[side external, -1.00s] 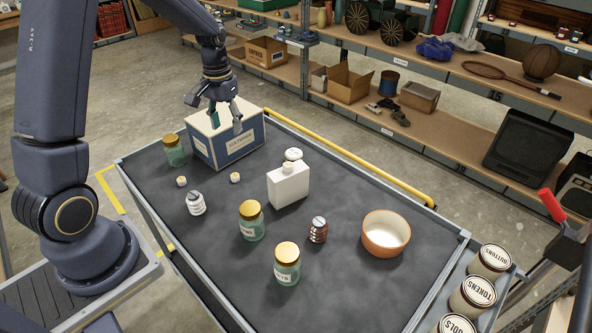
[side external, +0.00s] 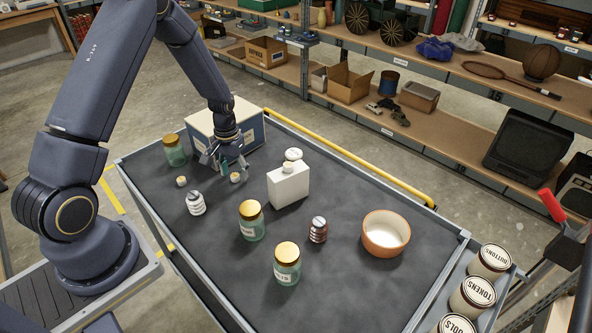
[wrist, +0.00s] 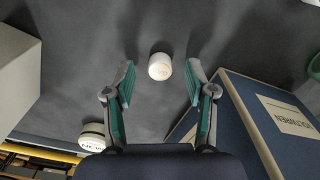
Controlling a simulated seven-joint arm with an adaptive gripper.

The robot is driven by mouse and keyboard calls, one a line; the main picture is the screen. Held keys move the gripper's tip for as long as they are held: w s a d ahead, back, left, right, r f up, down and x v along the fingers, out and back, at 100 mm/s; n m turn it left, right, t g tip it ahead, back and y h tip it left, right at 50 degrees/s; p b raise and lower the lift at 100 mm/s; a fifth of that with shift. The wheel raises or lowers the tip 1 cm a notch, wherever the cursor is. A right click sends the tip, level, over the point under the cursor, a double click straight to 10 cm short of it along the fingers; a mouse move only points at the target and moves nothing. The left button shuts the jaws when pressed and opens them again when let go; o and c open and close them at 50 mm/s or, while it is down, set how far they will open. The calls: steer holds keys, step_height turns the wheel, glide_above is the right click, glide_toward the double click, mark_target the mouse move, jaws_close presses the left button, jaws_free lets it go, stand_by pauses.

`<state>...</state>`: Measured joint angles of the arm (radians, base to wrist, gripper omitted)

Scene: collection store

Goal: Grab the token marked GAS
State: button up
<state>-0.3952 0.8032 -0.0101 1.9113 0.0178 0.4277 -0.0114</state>
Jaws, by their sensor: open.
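Two small cream tokens lie on the dark cart top in the side view, a left one (side external: 181,181) and a right one (side external: 235,177). Their marks are too small to read there. My gripper (side external: 227,169) is open and low, just behind the right token. In the wrist view, a pale round token (wrist: 160,66) shows between the open fingers of my gripper (wrist: 159,82), with clear gaps on both sides. It bears faint yellowish letters, upside down, which I cannot read surely.
A blue-and-white box (side external: 252,136) stands right behind my gripper, close beside one finger in the wrist view. A white bottle (side external: 289,186), gold-lidded jars (side external: 252,222), a ribbed white piece (side external: 195,203) and an orange bowl (side external: 386,234) stand around.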

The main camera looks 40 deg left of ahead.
steer(key=shift+f, duration=0.45)
steer(key=shift+c, duration=0.2)
steer(key=c, duration=0.9)
steer(key=shift+r, duration=0.15)
steer(key=shift+c, duration=0.2)
